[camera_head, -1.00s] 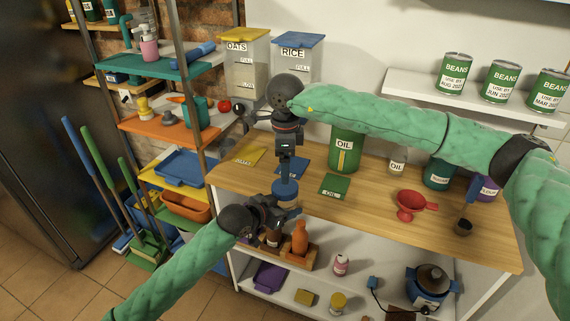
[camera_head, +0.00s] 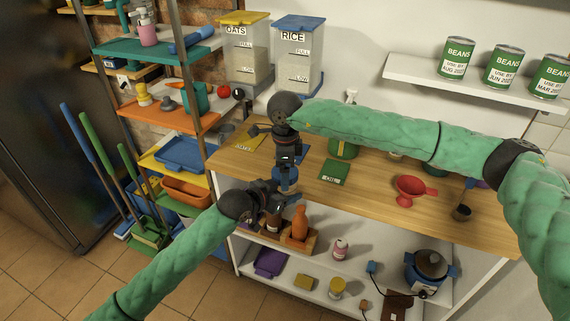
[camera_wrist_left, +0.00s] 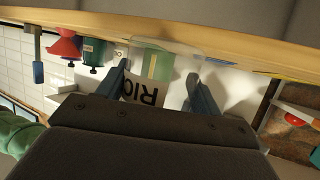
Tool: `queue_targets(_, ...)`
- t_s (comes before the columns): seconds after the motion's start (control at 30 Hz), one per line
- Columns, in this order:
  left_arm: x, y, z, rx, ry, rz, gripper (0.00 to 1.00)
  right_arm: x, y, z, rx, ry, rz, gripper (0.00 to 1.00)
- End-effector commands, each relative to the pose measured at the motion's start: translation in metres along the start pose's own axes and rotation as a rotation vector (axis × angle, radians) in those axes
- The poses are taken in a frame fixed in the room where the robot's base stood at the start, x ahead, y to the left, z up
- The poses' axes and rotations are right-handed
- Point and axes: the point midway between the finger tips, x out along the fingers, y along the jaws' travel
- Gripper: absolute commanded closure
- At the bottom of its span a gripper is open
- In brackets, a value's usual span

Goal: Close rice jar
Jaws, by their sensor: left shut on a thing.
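The rice jar (camera_wrist_left: 140,92) is clear, with a label reading "RIC" upside down in the left wrist view. It stands between the two fingers of my left gripper (camera_wrist_left: 163,88), which is shut on it. In the head view my left gripper (camera_head: 277,195) holds it near the counter's front edge, and the jar is mostly hidden. A round blue lid (camera_head: 285,180) shows at the jar's top. My right gripper (camera_head: 287,166) points down right above the lid. Its fingertips are too small to tell if they grip the lid or whether the lid is fully seated.
The wooden counter (camera_head: 385,205) holds a green oil tin (camera_head: 344,151), a green mat (camera_head: 333,172), a yellow mat (camera_head: 249,140), a red funnel (camera_head: 410,189) and a scoop (camera_head: 462,212). A wooden rack with bottles (camera_head: 299,232) stands below.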

Motion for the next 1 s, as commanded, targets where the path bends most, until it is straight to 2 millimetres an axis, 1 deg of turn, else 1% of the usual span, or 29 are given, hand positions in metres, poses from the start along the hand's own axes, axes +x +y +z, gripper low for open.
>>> queue_targets(0.13,0.0,0.0,-0.0001,0.0,0.0,0.0,0.98,-0.0002,0.0,0.0001,0.0,0.0,0.0,0.15)
queue_targets(0.17,0.0,0.0,-0.0001,0.0,0.0,0.0,0.98,-0.0002,0.0,0.0001,0.0,0.0,0.0,0.17)
queue_targets(0.2,0.0,0.0,-0.0001,0.0,0.0,0.0,0.98,-0.0003,0.0,0.0001,0.0,0.0,0.0,0.24)
queue_targets(0.37,0.0,0.0001,-0.0001,0.0,0.0,0.0,0.98,-0.0004,-0.0001,0.0001,0.0,0.0,0.0,0.56)
queue_targets(0.4,0.0,0.0001,-0.0001,0.0,0.0,0.0,0.98,-0.0004,-0.0001,0.0001,0.0,0.0,0.0,0.6)
queue_targets(0.43,-0.0001,0.0001,-0.0001,0.0,0.0,0.0,0.98,-0.0005,-0.0002,0.0001,0.0,0.0,-0.001,0.6)
queue_targets(0.47,0.0,0.0002,-0.0001,0.0,0.0,0.0,0.98,-0.0005,-0.0002,0.0,0.0,0.0,-0.001,0.31)
queue_targets(0.5,0.0,0.0002,-0.0001,0.0,0.0,0.0,0.98,-0.0005,-0.0002,0.0,0.0,0.0,-0.001,0.23)
queue_targets(0.57,0.0,0.0002,-0.0001,0.0,0.0,0.0,0.98,-0.0005,-0.0002,0.0,0.0,0.0,-0.001,0.11)
queue_targets(0.87,0.0,0.0,-0.0002,0.0,0.0,0.0,0.98,-0.0013,-0.0001,0.0001,0.0,0.0,-0.001,0.11)
queue_targets(1.0,-0.0001,0.0,-0.0002,0.0,0.0,0.0,0.98,-0.0092,-0.0005,0.0002,0.0,-0.001,-0.002,0.11)
